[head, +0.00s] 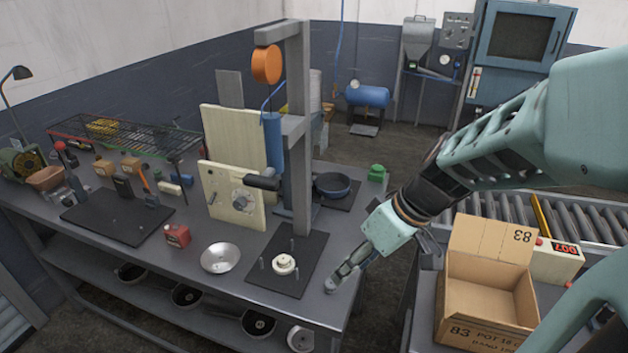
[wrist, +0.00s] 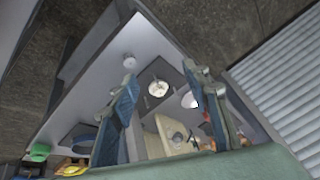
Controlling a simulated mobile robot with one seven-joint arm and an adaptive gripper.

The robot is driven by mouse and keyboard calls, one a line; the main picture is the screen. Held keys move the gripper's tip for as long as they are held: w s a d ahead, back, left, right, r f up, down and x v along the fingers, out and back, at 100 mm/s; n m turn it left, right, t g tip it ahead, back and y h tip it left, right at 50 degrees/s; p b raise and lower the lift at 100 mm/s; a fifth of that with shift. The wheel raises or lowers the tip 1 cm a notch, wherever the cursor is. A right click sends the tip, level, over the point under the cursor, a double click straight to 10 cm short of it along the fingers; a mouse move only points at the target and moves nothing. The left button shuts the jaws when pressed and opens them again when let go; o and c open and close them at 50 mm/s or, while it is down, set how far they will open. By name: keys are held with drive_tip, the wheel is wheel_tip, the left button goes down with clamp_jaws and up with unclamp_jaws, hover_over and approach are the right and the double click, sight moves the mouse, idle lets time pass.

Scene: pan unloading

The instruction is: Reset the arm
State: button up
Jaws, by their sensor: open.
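My gripper (head: 338,280) hangs at the right end of the arm's reach over the front right corner of the grey workbench (head: 320,310). In the wrist view its two fingers (wrist: 163,115) stand wide apart with nothing between them touching them. A dark blue pan (head: 332,186) sits on a dark mat behind the press column, apart from my gripper. An open cardboard box (head: 487,293) marked 83 stands to the right of my gripper.
A grey press column (head: 298,130) rises from the bench left of my arm. A dark plate (head: 290,262) with pegs and a white round part (head: 284,264) lies near the gripper. A roller conveyor (head: 590,221) runs behind the box. Open floor separates bench and box stand.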

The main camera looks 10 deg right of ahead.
drive_tip(key=s+r+m+t+h, duration=0.3)
drive_tip(key=s+r+m, duration=0.3)
drive_tip(key=s+r, duration=0.2)
drive_tip(key=shift+s+a+r+m+h, duration=0.2)
drive_tip(key=shift+a+r+m+h, duration=0.15)
drive_tip(key=shift+r+h, duration=0.3)
